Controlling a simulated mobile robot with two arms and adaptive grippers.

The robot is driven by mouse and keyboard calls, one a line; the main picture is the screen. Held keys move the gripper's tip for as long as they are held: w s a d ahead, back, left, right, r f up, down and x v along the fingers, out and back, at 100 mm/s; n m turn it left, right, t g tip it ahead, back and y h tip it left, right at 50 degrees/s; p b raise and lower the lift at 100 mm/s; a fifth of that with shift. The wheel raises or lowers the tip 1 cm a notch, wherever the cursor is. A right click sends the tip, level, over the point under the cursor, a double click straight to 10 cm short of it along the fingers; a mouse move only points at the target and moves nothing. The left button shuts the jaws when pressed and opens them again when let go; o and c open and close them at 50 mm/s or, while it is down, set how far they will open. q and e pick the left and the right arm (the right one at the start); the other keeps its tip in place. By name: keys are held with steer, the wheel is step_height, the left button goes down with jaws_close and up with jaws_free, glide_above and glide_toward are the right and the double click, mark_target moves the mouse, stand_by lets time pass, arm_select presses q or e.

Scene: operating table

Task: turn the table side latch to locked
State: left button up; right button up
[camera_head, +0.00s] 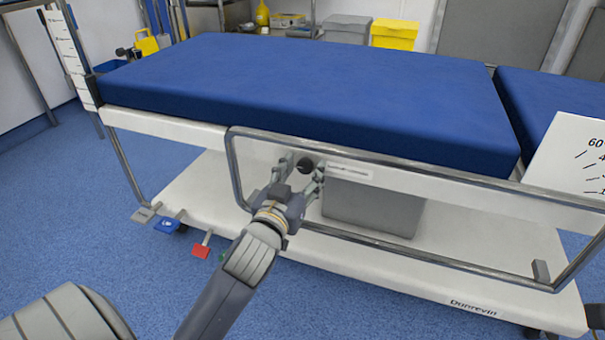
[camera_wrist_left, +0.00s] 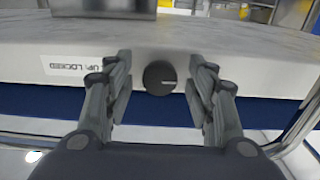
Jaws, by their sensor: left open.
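The table side latch (camera_head: 305,166) is a round black knob on the white side frame of the table, behind the metal side rail. My right gripper is not in view.
The metal side rail (camera_head: 380,158) frames the space around my left arm. A blue mattress (camera_head: 310,85) lies above. Coloured foot pedals (camera_head: 201,250) stick out low at the left. A grey block (camera_head: 370,208) sits behind the rail.

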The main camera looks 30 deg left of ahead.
arm_select(q)
steer(key=shift+w, duration=0.15)
steer(key=shift+c, duration=0.2)
steer(key=c, duration=1)
steer(key=shift+c, duration=0.2)
